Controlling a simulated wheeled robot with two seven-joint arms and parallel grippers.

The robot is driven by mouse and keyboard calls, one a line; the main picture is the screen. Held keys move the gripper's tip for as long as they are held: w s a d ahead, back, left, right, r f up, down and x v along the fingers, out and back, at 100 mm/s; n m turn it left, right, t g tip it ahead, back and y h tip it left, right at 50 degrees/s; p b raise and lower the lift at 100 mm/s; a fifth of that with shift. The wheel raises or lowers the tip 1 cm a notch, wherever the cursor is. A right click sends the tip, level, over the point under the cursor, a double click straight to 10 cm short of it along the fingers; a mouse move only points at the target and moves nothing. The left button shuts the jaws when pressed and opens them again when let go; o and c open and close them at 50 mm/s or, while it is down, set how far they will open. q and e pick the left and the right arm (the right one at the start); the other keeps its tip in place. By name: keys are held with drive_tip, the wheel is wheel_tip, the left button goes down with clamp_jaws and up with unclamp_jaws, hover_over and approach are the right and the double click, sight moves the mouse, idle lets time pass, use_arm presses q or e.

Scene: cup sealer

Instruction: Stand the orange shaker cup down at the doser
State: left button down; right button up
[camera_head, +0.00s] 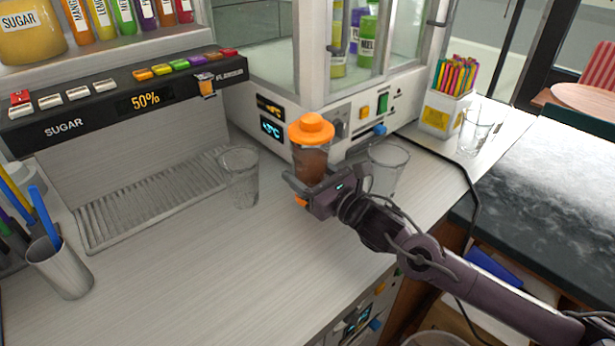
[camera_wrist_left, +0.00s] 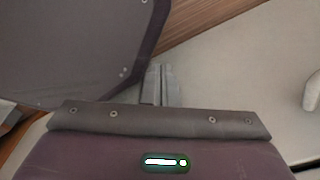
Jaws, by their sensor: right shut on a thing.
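The orange shaker cup (camera_head: 311,160) has an orange lid and a see-through brown body. It is upright in my right gripper (camera_head: 312,185), which is shut around its lower part, in front of the white cabinet. I cannot tell whether its base touches the counter. The doser (camera_head: 130,105) is at the left, with a SUGAR label, a 50% display, coloured flavour buttons and a ribbed drip tray (camera_head: 150,200). The cup is to the right of this tray. My left gripper (camera_wrist_left: 160,86) shows only in the left wrist view, its fingers together and empty.
A clear glass (camera_head: 239,176) stands between the tray and the held cup. Another glass (camera_head: 387,168) is just right of the cup, partly behind my gripper. A metal pen holder (camera_head: 62,268) is at the front left. The front middle of the counter (camera_head: 220,275) is clear.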

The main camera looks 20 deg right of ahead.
drive_tip(key=shift+f, duration=0.65)
drive_tip(key=shift+w+d+f+p, duration=0.1)
drive_tip(key=shift+w+f+p, duration=0.05)
drive_tip(key=shift+p, duration=0.25)
drive_tip(key=shift+f, duration=0.25)
drive_tip(key=shift+f, duration=0.1)
drive_tip(key=o, duration=1.2)
drive_tip(key=shift+f+b, duration=0.2)
drive_tip(key=shift+b, duration=0.1)
drive_tip(key=o, duration=0.5)
drive_tip(key=shift+r, duration=0.1)
drive_tip(key=shift+c, duration=0.2)
